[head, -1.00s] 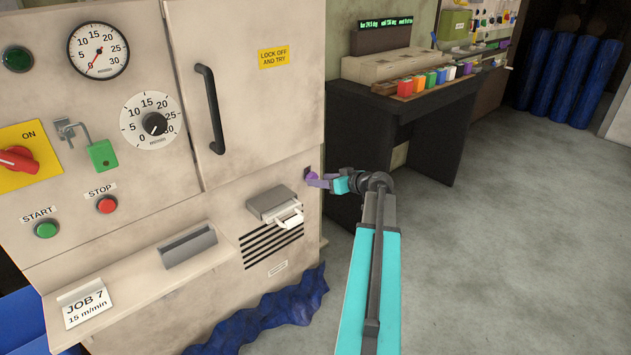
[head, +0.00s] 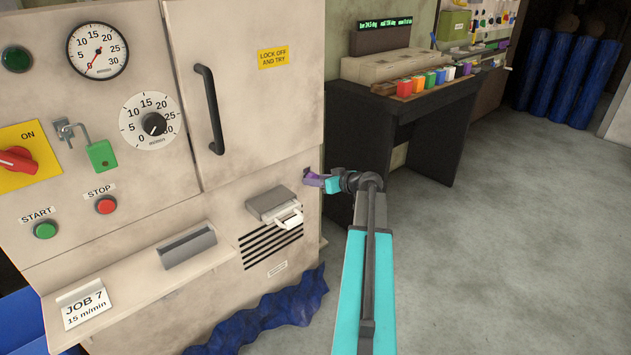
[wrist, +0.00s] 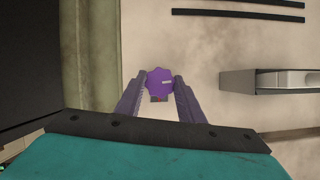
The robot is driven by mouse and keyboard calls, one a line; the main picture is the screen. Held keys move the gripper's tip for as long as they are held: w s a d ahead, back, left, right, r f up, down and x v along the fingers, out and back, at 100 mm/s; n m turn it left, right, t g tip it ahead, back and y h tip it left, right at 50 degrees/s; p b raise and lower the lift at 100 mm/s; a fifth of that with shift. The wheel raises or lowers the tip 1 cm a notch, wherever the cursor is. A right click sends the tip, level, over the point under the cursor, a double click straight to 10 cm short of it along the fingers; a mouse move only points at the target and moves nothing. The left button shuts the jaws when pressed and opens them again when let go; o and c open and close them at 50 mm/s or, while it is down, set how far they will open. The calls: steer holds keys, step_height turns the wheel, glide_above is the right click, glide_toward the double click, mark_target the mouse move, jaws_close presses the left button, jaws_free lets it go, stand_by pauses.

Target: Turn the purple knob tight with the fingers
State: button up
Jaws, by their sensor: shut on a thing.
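The purple knob (wrist: 160,80) is on the cream cabinet's panel, near its right edge. I cannot tell from these frames how tight the knob is.
A door handle (head: 210,108) is higher up. A dark bench (head: 400,130) stands behind, to the right. Floor at right is clear.

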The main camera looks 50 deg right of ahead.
steer(key=shift+d+m, duration=0.1)
steer(key=shift+m, duration=0.2)
steer(key=m+t+y, duration=0.1)
steer(key=m+y, duration=0.1)
steer(key=m, duration=0.3)
steer(key=m+t+y, duration=0.1)
steer(key=m+t, duration=0.1)
steer(key=m, duration=0.3)
steer(key=m+t+y+p, duration=0.1)
steer(key=m+y, duration=0.1)
steer(key=m, duration=0.2)
steer(key=shift+d+f+m+t+y, duration=0.2)
steer(key=shift+f+m+t+y, duration=0.1)
steer(key=shift+m+t, duration=0.1)
stand_by(0.3)
stand_by(0.4)
steer(key=o, duration=1.1)
steer(key=shift+c, duration=0.2)
steer(key=shift+s, duration=0.15)
